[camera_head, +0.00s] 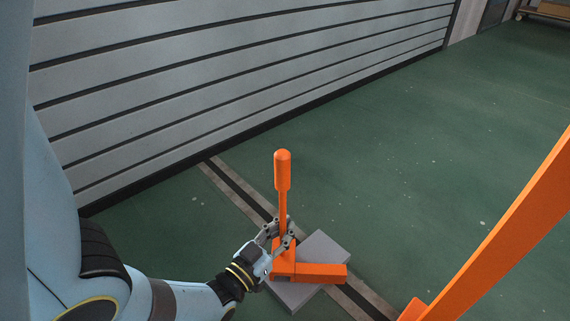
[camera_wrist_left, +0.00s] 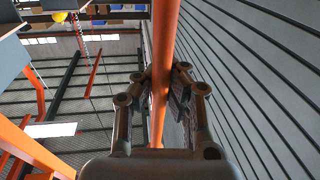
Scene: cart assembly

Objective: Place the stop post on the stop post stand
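The stop post (camera_head: 282,172) is an upright orange rod with a thicker rounded top and an orange foot block (camera_head: 318,272) pointing right. Its foot is at the grey stop post stand (camera_head: 322,248), a flat block on the floor; I cannot tell whether it rests fully on it. My left gripper (camera_head: 282,232) has its fingers on both sides of the rod's lower part and looks shut on it. In the left wrist view the rod (camera_wrist_left: 164,50) runs between the fingers (camera_wrist_left: 162,88). My right gripper is not in view.
A grey slatted wall (camera_head: 240,70) stands behind the post. A dark-and-grey floor strip (camera_head: 232,185) runs under the stand. A large orange beam (camera_head: 510,230) slants across the right side. The green floor (camera_head: 430,140) between wall and beam is clear.

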